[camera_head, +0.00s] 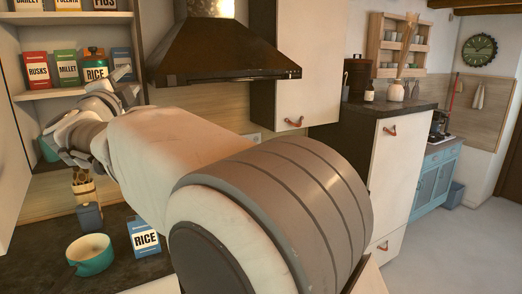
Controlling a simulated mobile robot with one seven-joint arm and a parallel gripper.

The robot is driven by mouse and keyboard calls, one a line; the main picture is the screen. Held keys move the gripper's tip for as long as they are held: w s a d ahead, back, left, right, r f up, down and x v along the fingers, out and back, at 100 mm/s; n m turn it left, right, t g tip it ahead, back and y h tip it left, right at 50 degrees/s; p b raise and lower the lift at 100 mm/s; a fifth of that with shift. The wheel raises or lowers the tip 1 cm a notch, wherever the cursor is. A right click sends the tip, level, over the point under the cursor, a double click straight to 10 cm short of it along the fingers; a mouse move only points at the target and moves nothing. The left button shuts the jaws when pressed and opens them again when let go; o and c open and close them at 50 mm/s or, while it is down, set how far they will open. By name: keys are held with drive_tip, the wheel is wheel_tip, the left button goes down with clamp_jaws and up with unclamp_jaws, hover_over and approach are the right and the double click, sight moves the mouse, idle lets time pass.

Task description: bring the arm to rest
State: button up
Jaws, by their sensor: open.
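My arm reaches from the lower middle of the head view toward the shelves on the left. Its large rounded link covers much of the middle of the picture. My gripper (62,152) is at the far end of the arm, in front of the shelf unit and above the counter. It is open, and I see nothing held in it.
Shelves (70,92) with several boxes stand close behind my gripper. Below are a teal pot (91,254), a blue rice box (144,237) and a utensil holder (90,216) on the dark counter. A range hood (215,48) hangs behind my arm. Floor at right (455,245) is clear.

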drive_tip(key=d+r+n+g+y, duration=0.15)
drive_tip(key=d+n+y, duration=0.25)
drive_tip(key=d+n, duration=0.45)
drive_tip(key=s+d+f+n+g, duration=0.1)
drive_tip(key=s+d+f+g, duration=0.15)
drive_tip(key=d, duration=0.35)
drive_tip(key=s+d+f+n+g, duration=0.1)
drive_tip(key=d+f+n+g, duration=0.15)
drive_tip(key=d, duration=0.25)
drive_tip(key=s+d+f+n+g+h, duration=0.1)
drive_tip(key=s+d+f+g+h, duration=0.5)
drive_tip(key=s+d+f, duration=2)
drive_tip(key=shift+f+n+g+h+b, duration=0.25)
drive_tip(key=shift+n+g+h+b, duration=0.15)
drive_tip(key=shift+g, duration=0.85)
drive_tip(key=shift+s+a, duration=0.1)
drive_tip(key=shift+a, duration=0.05)
